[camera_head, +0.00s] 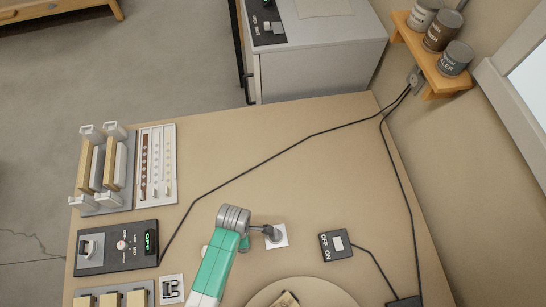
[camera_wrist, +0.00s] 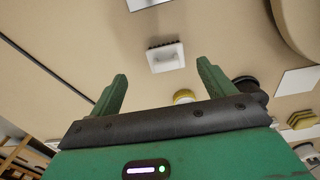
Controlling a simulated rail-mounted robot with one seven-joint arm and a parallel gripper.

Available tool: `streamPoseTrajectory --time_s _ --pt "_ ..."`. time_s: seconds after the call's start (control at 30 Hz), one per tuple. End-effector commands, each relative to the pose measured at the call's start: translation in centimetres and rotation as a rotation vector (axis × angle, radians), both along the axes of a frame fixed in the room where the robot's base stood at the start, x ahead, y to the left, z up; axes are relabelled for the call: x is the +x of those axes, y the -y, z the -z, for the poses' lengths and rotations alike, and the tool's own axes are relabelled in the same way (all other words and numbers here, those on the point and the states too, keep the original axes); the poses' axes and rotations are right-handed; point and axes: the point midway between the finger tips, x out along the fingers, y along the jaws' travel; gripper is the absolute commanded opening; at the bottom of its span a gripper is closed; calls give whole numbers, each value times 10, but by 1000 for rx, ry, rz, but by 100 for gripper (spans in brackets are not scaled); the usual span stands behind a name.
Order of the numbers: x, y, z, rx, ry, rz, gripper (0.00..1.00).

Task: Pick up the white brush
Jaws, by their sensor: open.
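In the wrist view, a small white block with a dark, bristle-like strip along its upper edge (camera_wrist: 165,58) lies on the beige surface; it looks like the white brush. My gripper (camera_wrist: 162,72) is open, with its two green fingers apart and nothing between them. The white block appears beyond the fingertips, roughly centred between them, and no contact shows. In the head view my green arm reaches in from the bottom; I cannot clearly make out the fingers there, and I cannot surely pick out the brush.
A rack with upright boards (camera_head: 100,165) and a control box (camera_head: 117,248) stand at the left. A switch box (camera_head: 336,244) with a cable is right of my arm. A round board (camera_head: 335,287) lies at the front. A cable crosses the bench; its back middle is otherwise clear.

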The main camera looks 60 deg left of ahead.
Motion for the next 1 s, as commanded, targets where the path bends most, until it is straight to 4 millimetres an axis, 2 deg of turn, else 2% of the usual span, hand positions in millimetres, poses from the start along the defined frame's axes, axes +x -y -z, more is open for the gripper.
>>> streamPoseTrajectory --time_s 0.17,0.33,0.47,0.7,0.77,1.0 --pt "-4 2 4 -7 -7 -18 82" --pt "-4 2 25 -8 -6 -16 82" --pt "-4 2 30 -6 -6 -14 82" --pt "-8 6 71 -5 -5 -13 82" --pt "-8 6 77 -5 -5 -13 82" --pt "-8 6 79 -4 -4 -12 82"
